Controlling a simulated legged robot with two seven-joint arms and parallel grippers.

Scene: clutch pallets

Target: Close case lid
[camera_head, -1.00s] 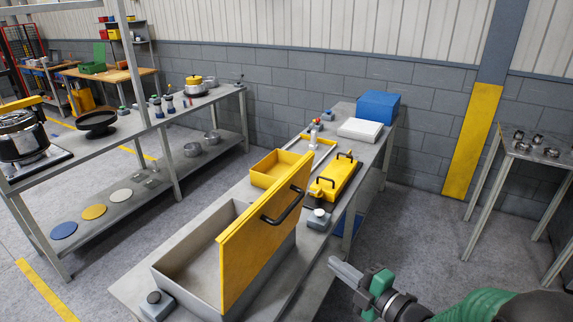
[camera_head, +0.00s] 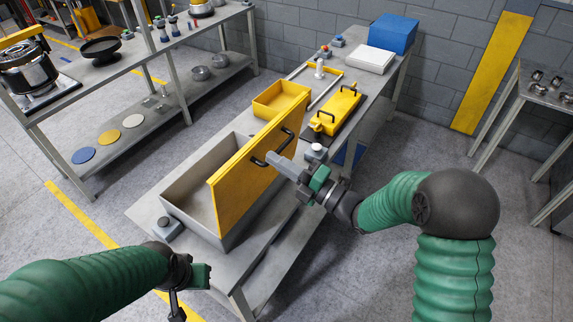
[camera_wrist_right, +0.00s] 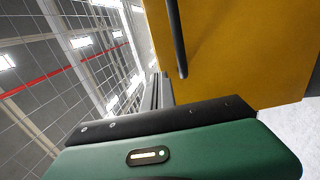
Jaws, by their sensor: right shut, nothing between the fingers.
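The grey case (camera_head: 183,190) stands open on the near end of the bench. Its yellow lid (camera_head: 240,185) stands roughly upright along the case's right side, with a black handle (camera_head: 289,135) on its outer face. My right gripper (camera_head: 272,160) is shut and empty, its tips right in front of the lid's outer face by the handle. Whether it touches cannot be told. The right wrist view shows the yellow lid (camera_wrist_right: 235,50) close by and the dark handle bar (camera_wrist_right: 177,40). My left gripper (camera_head: 177,305) hangs at the bottom edge, its fingers partly cut off.
A yellow tray (camera_head: 281,98), a yellow box with black handles (camera_head: 338,110), a white case (camera_head: 368,59) and a blue box (camera_head: 388,32) stand farther along the bench. A small grey button box (camera_head: 168,229) sits at the case's near left corner. A shelf rack stands left.

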